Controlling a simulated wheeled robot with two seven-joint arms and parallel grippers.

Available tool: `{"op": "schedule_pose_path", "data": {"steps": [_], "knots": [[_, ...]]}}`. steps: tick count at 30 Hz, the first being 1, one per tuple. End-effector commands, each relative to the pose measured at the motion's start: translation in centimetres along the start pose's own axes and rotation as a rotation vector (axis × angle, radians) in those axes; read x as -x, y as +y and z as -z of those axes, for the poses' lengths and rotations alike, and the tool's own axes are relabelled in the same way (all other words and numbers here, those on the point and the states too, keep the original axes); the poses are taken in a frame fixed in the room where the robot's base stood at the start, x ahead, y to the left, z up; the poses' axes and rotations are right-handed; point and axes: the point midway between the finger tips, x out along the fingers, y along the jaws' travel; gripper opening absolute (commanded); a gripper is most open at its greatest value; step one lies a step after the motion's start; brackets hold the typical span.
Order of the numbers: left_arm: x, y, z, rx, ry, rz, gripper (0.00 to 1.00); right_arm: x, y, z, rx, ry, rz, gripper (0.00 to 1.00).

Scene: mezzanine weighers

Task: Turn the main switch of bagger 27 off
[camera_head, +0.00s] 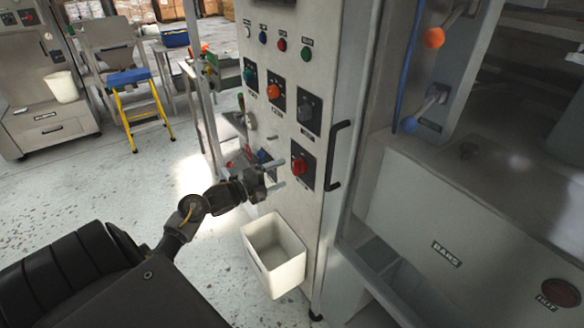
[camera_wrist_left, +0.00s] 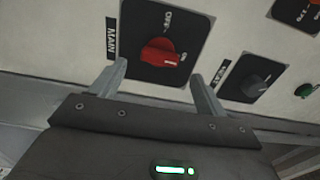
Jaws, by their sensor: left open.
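The main switch is a red knob (camera_wrist_left: 158,52) on a black square plate marked OFF and ON, with a MAIN label (camera_wrist_left: 111,38) beside it. Its grip lies toward the ON mark. In the head view the red knob (camera_head: 299,165) is low on the grey cabinet front. My left gripper (camera_head: 280,174) is open in front of the panel, just left of the knob. In the left wrist view its two fingers (camera_wrist_left: 160,85) are spread, with the knob beyond and between them, apparently untouched. My right gripper is not in view.
A dark knob (camera_head: 309,109) sits above the switch, and an orange-red knob (camera_head: 273,91) is up left. A black door handle (camera_head: 338,155) stands out to the right. A white bin (camera_head: 259,262) hangs below. Open floor lies left, with a yellow step stool (camera_head: 130,103) farther back.

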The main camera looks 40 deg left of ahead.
Motion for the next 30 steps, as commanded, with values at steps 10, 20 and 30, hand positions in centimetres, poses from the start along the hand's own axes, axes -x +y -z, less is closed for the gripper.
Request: {"op": "schedule_pose_path", "data": {"steps": [10, 20, 30], "knots": [[-4.8, -0.1, -0.1, 0.002, -0.003, 0.000, 0.75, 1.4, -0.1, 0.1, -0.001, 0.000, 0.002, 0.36], [-5.4, 0.1, 0.0, 0.000, -0.001, -0.001, 0.75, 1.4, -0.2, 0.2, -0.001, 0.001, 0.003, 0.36], [-5.3, 0.1, 0.0, 0.000, -0.002, -0.002, 0.37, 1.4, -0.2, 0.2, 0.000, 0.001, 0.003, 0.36]]}}
